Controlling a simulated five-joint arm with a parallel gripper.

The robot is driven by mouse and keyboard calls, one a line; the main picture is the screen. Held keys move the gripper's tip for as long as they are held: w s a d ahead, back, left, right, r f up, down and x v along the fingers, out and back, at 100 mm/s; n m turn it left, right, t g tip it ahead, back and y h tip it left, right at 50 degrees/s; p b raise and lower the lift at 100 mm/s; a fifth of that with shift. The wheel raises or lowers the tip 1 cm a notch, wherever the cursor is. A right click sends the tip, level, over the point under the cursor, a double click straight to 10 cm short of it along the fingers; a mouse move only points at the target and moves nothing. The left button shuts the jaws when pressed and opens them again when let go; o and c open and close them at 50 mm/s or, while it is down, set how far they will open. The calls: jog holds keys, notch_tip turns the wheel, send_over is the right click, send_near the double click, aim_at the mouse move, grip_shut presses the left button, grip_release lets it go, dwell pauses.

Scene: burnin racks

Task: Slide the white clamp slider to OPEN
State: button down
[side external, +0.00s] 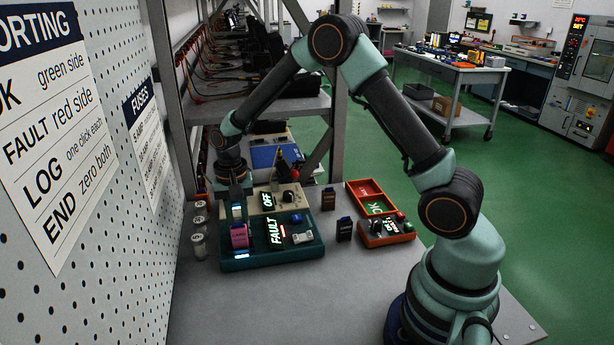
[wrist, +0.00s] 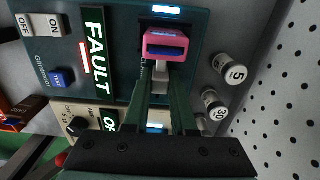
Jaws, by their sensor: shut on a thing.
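The teal tester (side external: 262,262) stands on the bench with a pink module (side external: 240,236) in its left part. The module also shows at the top of the wrist view (wrist: 165,45), with a dark blue face. The white clamp slider (wrist: 161,76) is directly below the module in the wrist view. My gripper (wrist: 160,80) has its green fingers closed on the slider, one on each side. In the side view my gripper (side external: 237,203) points down behind the module, and the slider's outline there is unclear. No OPEN mark is readable.
The tester carries a lit FAULT display (side external: 275,230), a white rocker switch (side external: 302,237) and a blue button (side external: 297,219). A beige box (side external: 258,192) with OFF and a knob is behind. Labelled cylinders (side external: 199,245) stand left, beside the pegboard. An orange unit (side external: 386,240) stands right.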

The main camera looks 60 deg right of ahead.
jog(key=shift+w+d, duration=1.45)
jog(key=c, duration=0.7)
grip_release()
notch_tip(320, 180, up, 12)
jog(key=shift+r, duration=0.1)
